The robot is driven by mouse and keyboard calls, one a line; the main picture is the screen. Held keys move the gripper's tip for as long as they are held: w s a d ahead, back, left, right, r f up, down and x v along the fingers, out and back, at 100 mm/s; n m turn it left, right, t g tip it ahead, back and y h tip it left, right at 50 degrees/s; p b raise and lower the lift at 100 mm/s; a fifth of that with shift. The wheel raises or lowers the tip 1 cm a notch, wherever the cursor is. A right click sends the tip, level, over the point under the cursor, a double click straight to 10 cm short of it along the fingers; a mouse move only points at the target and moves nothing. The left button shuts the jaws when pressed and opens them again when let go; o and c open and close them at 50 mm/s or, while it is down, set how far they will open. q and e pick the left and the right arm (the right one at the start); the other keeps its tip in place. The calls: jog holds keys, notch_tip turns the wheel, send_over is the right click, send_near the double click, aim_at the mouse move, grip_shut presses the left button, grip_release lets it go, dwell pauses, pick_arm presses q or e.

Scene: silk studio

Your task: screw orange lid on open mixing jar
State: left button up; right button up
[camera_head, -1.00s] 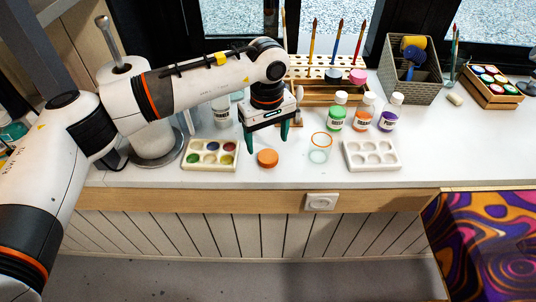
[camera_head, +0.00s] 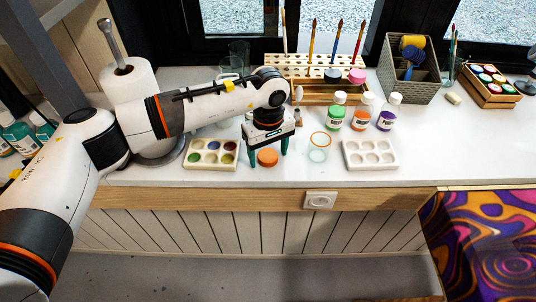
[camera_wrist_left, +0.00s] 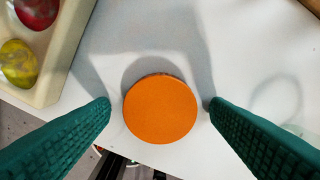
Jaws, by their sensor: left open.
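The round orange lid (camera_head: 267,157) lies flat on the white counter. My left gripper (camera_head: 268,160) is open above it, with its green fingers pointing down. In the left wrist view the lid (camera_wrist_left: 160,108) sits between the two fingertips (camera_wrist_left: 157,108), with a gap on each side. The open mixing jar (camera_head: 318,153) stands just right of the lid; it is clear, with an orange ring at its mouth. My right gripper is not in view.
A paint palette (camera_head: 188,160) lies left of the lid and an empty white palette (camera_head: 371,166) right of the jar. Green (camera_head: 335,117), orange (camera_head: 361,119) and purple (camera_head: 388,118) paint bottles stand behind. The counter's front edge is close to the lid.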

aim_at(268, 155)
pick_arm(q)
jog(key=c, duration=1)
jog(key=shift+c, duration=0.2)
notch_tip(268, 155, up, 10)
jog(key=b, duration=0.1)
jog(key=shift+b, duration=0.35)
